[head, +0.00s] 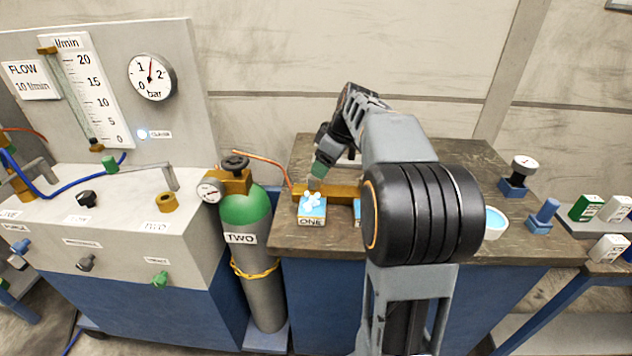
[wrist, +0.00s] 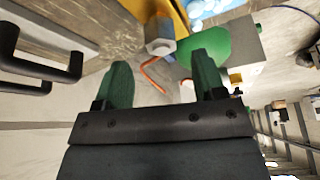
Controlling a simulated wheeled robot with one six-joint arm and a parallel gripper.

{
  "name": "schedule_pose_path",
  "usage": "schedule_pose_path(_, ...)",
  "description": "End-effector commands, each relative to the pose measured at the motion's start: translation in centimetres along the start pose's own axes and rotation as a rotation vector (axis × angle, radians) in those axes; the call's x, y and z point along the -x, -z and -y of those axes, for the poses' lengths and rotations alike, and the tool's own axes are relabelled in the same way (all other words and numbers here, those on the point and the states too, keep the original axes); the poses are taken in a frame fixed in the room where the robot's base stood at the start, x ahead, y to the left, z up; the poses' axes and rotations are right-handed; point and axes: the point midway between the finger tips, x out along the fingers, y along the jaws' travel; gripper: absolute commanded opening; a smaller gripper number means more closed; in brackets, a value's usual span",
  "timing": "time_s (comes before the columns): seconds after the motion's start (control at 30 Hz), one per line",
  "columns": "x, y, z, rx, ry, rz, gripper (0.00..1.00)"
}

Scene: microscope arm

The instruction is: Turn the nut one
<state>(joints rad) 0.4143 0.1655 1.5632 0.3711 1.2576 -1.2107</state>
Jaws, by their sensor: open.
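The nut (wrist: 160,38) is a grey metal hex piece at the end of the brass bar (wrist: 180,14), with a copper tube (wrist: 153,72) running from it. In the head view the brass bar (head: 343,192) lies on the bench behind the light blue block labelled ONE (head: 311,221). The nut is not clear there. My gripper (wrist: 163,72) is open and empty, its two green fingers apart. In the wrist view the nut shows ahead of the gap between the fingertips, apart from them. In the head view my gripper (head: 318,172) is just above the bar's left end.
The green and grey cylinder labelled TWO (head: 250,250) stands left of the bench (head: 290,243). A flow panel (head: 165,100) with a gauge is further left. A white bowl (head: 495,222) and blue stands (head: 541,217) are on the bench's right side.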

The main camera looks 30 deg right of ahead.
Motion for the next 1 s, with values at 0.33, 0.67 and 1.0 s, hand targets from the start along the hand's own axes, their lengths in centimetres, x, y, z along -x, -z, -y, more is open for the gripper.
schedule_pose_path(0.33, -4.9, 0.0, 0.1, 0.000, 0.001, 0.000, 0.64)
schedule_pose_path(0.67, -6.0, 0.0, 0.0, 0.000, -0.001, 0.000, 0.64)
schedule_pose_path(1.0, -6.0, 0.0, 0.0, -0.001, -0.001, 0.000, 0.48)
